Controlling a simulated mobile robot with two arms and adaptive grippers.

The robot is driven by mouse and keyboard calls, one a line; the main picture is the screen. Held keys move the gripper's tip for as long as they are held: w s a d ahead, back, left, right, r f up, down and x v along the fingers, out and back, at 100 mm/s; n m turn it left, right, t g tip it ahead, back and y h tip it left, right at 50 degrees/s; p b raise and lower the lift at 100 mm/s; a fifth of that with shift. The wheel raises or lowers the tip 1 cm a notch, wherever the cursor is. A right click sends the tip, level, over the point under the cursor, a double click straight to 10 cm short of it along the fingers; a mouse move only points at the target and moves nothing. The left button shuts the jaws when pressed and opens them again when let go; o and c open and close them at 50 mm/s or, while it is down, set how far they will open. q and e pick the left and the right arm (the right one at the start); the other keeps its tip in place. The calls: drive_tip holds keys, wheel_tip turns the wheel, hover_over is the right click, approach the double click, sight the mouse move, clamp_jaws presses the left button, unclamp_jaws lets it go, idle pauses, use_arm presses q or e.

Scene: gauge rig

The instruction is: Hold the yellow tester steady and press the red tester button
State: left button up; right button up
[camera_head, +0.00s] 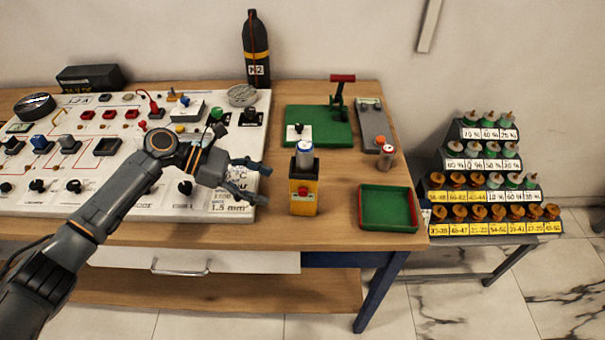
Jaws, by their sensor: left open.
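The yellow tester (304,206) stands upright on the wooden table, with a dark upper part and a silver cylinder with a blue top (305,153) seated on it. The red tester button (303,190) is on its front face. My left gripper (267,183) is open and empty, just to the left of the tester, with its fingers pointing right towards it. A gap shows between the fingertips and the tester. My right gripper is not in view.
A green tray with red edges (362,211) lies right of the tester. Behind are a green plate with a red-handled press (341,90) and a small cylinder (387,157). A white control panel (100,205) lies under my left arm. A stepped rack (470,227) stands at right.

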sight(300, 197)
use_arm(q)
drive_tip(key=shift+w+d, duration=0.1)
drive_tip(key=shift+d, duration=0.05)
drive_tip(key=shift+d+f+b, duration=0.2)
drive_tip(key=shift+d+b, duration=0.05)
drive_tip(key=shift+b, duration=0.15)
drive_tip(key=b+x, duration=0.3)
drive_tip(key=x, duration=0.3)
drive_tip(key=p+x, duration=0.1)
drive_tip(key=shift+d+r, duration=0.1)
drive_tip(key=shift+d, duration=0.3)
drive_tip(key=shift+d+f, duration=0.4)
drive_tip(key=shift+d, duration=0.15)
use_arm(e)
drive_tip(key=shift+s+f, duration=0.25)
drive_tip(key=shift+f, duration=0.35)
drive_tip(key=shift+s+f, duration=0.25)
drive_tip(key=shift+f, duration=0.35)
